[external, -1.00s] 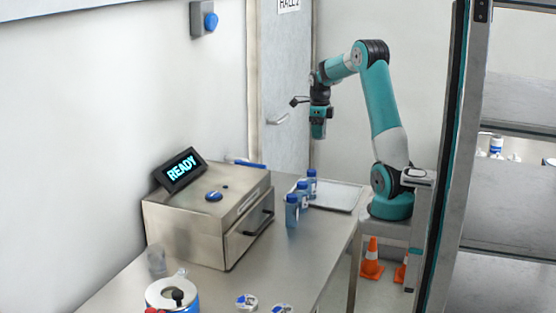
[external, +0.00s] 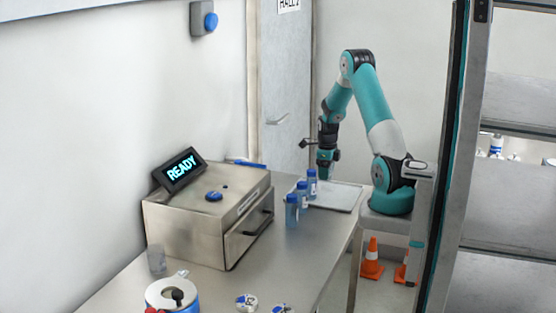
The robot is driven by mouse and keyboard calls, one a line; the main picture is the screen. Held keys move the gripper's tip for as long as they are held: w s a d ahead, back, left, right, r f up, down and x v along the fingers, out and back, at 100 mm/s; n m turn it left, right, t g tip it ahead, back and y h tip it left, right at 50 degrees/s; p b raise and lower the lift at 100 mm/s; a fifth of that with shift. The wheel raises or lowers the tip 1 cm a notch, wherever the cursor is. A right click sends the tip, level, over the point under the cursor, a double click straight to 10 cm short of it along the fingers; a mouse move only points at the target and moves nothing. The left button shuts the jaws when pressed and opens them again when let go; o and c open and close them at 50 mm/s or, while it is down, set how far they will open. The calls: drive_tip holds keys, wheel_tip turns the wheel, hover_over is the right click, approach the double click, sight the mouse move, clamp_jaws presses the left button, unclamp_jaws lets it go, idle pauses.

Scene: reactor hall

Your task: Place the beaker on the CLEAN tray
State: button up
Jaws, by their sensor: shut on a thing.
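My gripper (external: 326,171) points down over the back left part of a flat pale tray (external: 343,204) at the far end of the steel table. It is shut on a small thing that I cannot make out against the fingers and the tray. The gap between this thing and the tray cannot be judged. No CLEAN label is readable on the tray. A clear, beaker-like glass (external: 157,263) stands at the table's left edge, far from my gripper.
Several blue-capped bottles (external: 302,196) stand in a row left of the tray, close to my gripper. A blue-white can (external: 172,297) and small round items (external: 247,302) are in front.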

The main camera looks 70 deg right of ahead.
drive_tip(key=shift+f, duration=1.95)
drive_tip(key=shift+f, duration=0.15)
drive_tip(key=o, duration=0.9)
drive_tip(key=shift+o, duration=0.2)
